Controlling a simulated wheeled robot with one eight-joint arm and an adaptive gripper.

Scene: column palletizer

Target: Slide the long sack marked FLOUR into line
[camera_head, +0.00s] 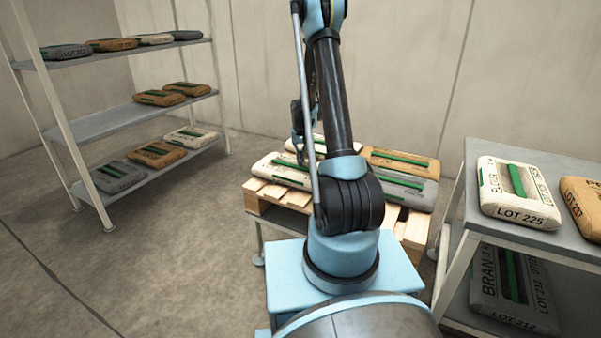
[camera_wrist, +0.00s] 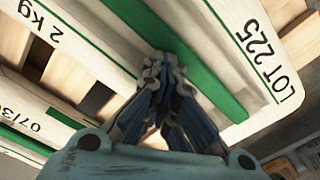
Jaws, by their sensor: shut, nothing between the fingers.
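Two cream sacks with green stripes lie on the wooden pallet (camera_head: 257,206). The near-left cream sack (camera_head: 268,171) has lettering on its end that seems to read FLOUR. The other cream sack (camera_head: 297,144) lies behind it, partly hidden by my arm. In the wrist view a cream sack (camera_wrist: 228,62) marked LOT 225 lies under my gripper (camera_wrist: 158,62), fingers together over or against its top beside the green stripe; contact cannot be told. A second cream sack (camera_wrist: 22,112) is at lower left, with bare slats between them. No FLOUR mark shows in the wrist view.
A brown sack (camera_head: 425,163) and a grey sack (camera_head: 418,198) lie on the pallet's right side. A rack (camera_head: 105,121) with several sacks stands left. A steel shelf (camera_head: 460,225) at right holds a cream LOT 225 sack (camera_head: 495,188), a brown sack and a BRAN sack below.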

